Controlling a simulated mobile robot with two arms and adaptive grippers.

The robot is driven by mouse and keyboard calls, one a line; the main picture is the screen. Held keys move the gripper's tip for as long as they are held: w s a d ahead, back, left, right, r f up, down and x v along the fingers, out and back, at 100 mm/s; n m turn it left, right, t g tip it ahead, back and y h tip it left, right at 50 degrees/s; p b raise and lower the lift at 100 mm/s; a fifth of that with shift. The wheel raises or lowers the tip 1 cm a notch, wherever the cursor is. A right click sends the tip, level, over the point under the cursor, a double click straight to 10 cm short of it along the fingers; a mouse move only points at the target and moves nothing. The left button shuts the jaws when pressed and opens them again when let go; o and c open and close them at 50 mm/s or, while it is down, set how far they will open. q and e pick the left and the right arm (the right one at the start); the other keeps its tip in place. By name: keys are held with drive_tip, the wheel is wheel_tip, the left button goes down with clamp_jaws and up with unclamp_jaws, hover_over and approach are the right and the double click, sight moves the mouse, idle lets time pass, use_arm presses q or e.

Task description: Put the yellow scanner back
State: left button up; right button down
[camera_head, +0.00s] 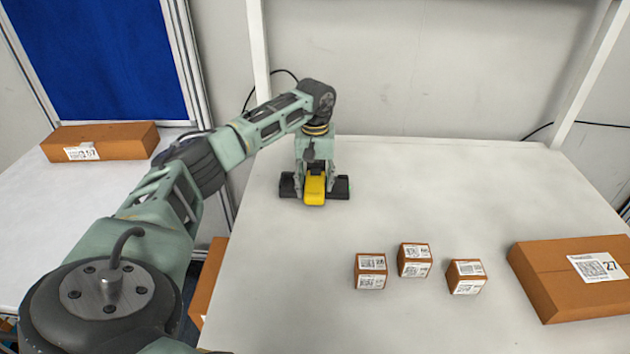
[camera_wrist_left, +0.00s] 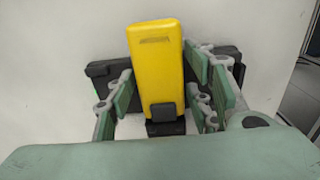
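The yellow scanner (camera_head: 314,189) is at the back left of the white table, at a black holder (camera_head: 342,187). In the left wrist view the yellow scanner (camera_wrist_left: 156,62) stands in front of the black holder (camera_wrist_left: 100,70), with a black part at its lower end. My left gripper (camera_head: 315,172) points down over it. In the left wrist view its green finger pads (camera_wrist_left: 165,95) are spread on both sides of the scanner, with gaps visible. Whether the scanner is fully seated in the holder I cannot tell. My right gripper is not in view.
Three small labelled boxes (camera_head: 414,260) stand in the middle of the table (camera_head: 450,200). A large labelled box (camera_head: 575,277) lies at the right. Another box (camera_head: 100,142) is on the left table. The table between holder and boxes is clear.

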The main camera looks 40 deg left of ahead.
sight(315, 182)
use_arm(q)
wheel_tip(315, 182, up, 12)
drive_tip(key=b, duration=0.2)
drive_tip(key=shift+r, duration=0.15)
